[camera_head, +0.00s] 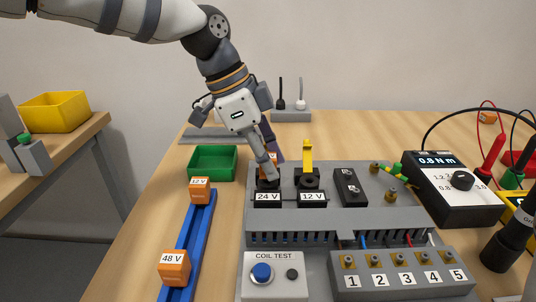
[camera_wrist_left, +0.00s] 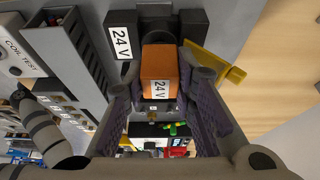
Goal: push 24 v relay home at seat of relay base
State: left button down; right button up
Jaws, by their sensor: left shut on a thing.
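The orange 24 V relay (camera_wrist_left: 160,72) is between the purple-padded fingers of my left gripper (camera_wrist_left: 162,105), which is shut on it. In the head view my left gripper (camera_head: 270,168) points down at the black seat labelled 24 V (camera_head: 268,197) on the grey relay base (camera_head: 370,220). The relay is mostly hidden there. In the wrist view the black 24 V seat (camera_wrist_left: 190,24) lies right behind the relay. I cannot tell how deep the relay sits. A yellow lever (camera_wrist_left: 215,66) is beside the seat.
The 12 V seat (camera_head: 310,182), with an upright yellow lever (camera_head: 308,155), stands close to the right. A blue rail (camera_head: 190,240) carries 12 V and 48 V relays. A green bin (camera_head: 213,163) is at left. A torque box (camera_head: 455,190) and leads are at right.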

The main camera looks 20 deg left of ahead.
pick_arm(q)
jog(key=shift+f, duration=0.5)
jog(key=c, duration=1.2)
grip_release()
jog(key=shift+c, duration=0.2)
jog(key=v, duration=1.2)
